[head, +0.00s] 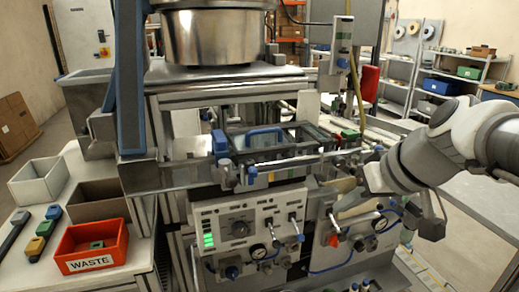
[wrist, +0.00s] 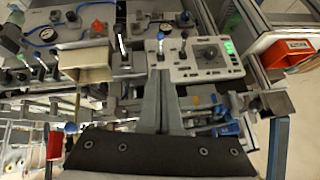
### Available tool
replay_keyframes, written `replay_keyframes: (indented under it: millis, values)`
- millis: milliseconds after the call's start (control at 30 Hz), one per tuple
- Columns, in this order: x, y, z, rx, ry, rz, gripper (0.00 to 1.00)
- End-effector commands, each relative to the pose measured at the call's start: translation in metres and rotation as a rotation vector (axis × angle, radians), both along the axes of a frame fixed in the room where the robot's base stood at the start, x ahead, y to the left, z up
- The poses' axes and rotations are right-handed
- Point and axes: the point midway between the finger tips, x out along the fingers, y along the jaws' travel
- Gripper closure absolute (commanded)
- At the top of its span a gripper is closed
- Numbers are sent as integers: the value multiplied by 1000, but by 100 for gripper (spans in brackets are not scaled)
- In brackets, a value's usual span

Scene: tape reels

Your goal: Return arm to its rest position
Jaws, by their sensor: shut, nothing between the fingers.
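My arm (head: 470,135) reaches in from the right in the head view, and its dark grey wrist is low in front of the machine's right side. My gripper (head: 373,180) is beside the tan chute (head: 350,199) and the lower right panel. In the wrist view my gripper (wrist: 160,80) shows as two grey fingers closed together, with nothing between them. They point toward the control panel (wrist: 195,60), which carries a dial and a green light. Whether the fingertips touch anything cannot be told.
The control panel also shows in the head view (head: 238,231), below a clear-lidded unit with a blue handle (head: 264,137). A steel bowl (head: 212,35) stands above. A red WASTE bin (head: 92,247) is at left. Levers, knobs and blue hoses crowd the space around my gripper.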

Motion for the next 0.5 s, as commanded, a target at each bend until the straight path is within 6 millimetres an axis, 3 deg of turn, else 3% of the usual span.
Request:
replay_keyframes:
  millis: [500]
  values:
    - [-8, 0, 8, -3, 6, -2, 100]
